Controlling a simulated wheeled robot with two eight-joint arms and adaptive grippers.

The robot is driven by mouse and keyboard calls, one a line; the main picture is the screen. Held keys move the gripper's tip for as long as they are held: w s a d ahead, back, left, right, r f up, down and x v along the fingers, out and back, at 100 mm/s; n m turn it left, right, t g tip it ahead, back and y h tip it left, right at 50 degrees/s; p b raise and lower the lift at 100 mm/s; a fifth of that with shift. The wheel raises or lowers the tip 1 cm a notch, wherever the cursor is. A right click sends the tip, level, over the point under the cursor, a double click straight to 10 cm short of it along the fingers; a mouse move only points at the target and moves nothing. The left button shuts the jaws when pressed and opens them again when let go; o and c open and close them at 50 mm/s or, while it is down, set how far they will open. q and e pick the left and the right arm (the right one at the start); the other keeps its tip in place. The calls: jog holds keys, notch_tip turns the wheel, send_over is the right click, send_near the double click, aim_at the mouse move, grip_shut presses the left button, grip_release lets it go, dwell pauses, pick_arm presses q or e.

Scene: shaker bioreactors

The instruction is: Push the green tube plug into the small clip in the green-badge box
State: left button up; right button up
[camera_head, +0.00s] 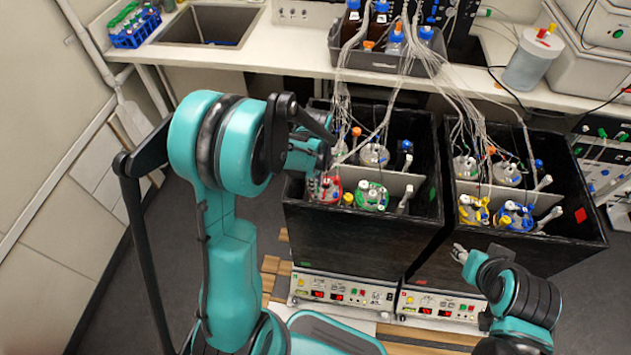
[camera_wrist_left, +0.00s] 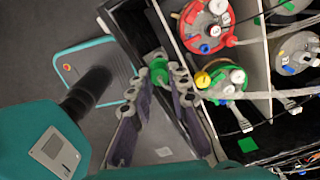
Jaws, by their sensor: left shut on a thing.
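The green tube plug (camera_wrist_left: 158,70) shows between the fingertips of my left gripper (camera_wrist_left: 158,84) in the left wrist view. The gripper is shut on it. The plug is over or beside the dark wall of the green-badge box (camera_head: 360,235), left of the red-topped vessel (camera_wrist_left: 205,25); I cannot tell if it touches anything. I cannot make out the small clip. In the head view the left gripper's fingers are largely hidden by my wrist, at the box's left side. My right gripper (camera_head: 461,253) is in front of the red-badge box (camera_head: 520,255); its finger opening is unclear.
A green-topped vessel (camera_wrist_left: 220,82) stands close to the red-topped one, with pale tubes crossing over the box. Control units (camera_head: 340,291) with displays sit below the boxes. A bottle tray (camera_head: 375,62) with many hanging tubes stands behind. Floor at left is free.

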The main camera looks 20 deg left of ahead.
pick_arm(q)
jog(key=shift+f+b, duration=0.4)
jog(key=shift+f, duration=0.45)
jog(key=shift+r, duration=0.15)
dwell(0.3)
jog(key=shift+f+b, duration=1.05)
jog(key=shift+b, duration=0.1)
dwell(0.9)
jog(key=o, duration=0.9)
jog(key=shift+r, duration=0.1)
notch_tip(320, 180, up, 12)
jog(key=shift+f, duration=0.1)
